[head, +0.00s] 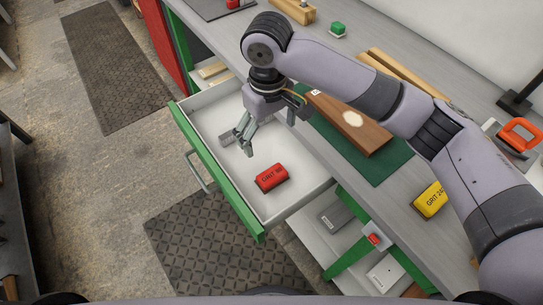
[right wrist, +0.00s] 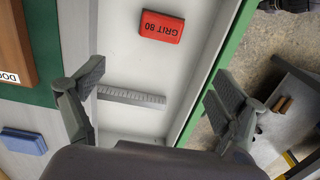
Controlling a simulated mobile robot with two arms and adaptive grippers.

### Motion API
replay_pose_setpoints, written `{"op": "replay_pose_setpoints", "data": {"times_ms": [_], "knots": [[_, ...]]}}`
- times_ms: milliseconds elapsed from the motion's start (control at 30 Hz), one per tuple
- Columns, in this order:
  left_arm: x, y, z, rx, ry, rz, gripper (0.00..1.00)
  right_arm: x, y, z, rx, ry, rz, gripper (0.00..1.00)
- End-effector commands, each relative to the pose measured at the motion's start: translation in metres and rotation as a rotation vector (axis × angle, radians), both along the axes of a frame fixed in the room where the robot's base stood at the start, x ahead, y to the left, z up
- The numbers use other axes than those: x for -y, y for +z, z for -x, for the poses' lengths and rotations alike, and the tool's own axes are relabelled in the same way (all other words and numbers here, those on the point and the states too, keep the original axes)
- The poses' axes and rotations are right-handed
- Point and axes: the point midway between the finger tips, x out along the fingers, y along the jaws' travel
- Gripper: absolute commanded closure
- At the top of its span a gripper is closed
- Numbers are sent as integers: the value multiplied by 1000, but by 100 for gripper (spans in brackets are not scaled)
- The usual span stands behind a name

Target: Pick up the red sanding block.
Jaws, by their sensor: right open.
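The red sanding block (head: 271,177) lies in the open drawer, near its front end in the head view. In the right wrist view the block (right wrist: 162,27), marked "GRIT 80", lies on the white drawer floor beyond the fingertips. My right gripper (head: 268,128) is above the drawer, open and empty, apart from the block. Its two spread fingers (right wrist: 158,84) show in the right wrist view with nothing between them at their height. My left gripper is not in view.
The green-fronted drawer (head: 217,176) is pulled out from the workbench. A metal ruler (right wrist: 130,96) lies in it. A brown board (head: 335,110) lies on a green mat (head: 397,162) on the bench. A yellow block (head: 430,201) and a blue block (right wrist: 24,141) are also there.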

Motion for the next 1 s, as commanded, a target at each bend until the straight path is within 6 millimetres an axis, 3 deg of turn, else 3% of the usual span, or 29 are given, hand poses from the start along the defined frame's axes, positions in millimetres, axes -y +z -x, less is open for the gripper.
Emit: {"op": "replay_pose_setpoints", "data": {"times_ms": [67, 133, 300, 400, 500, 733, 867, 1000], "knots": [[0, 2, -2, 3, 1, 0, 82, 1, -10, 1, -4, -1, 4, 10], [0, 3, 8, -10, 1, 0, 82, 1, -23, 2, -6, 0, 4, 10], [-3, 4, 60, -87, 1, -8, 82, 1, -61, 2, -4, -1, 3, 10], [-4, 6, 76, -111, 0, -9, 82, 1, -82, 2, -3, -1, 1, 10], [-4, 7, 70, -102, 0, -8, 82, 1, -100, 2, -2, 0, 1, 10], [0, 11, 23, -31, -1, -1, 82, 1, -119, 1, 1, 2, -1, 10], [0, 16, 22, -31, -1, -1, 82, 4, -131, 0, -1, 0, 2, 10], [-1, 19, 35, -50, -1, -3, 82, 7, -153, -3, -1, 2, 1, 10]]}}
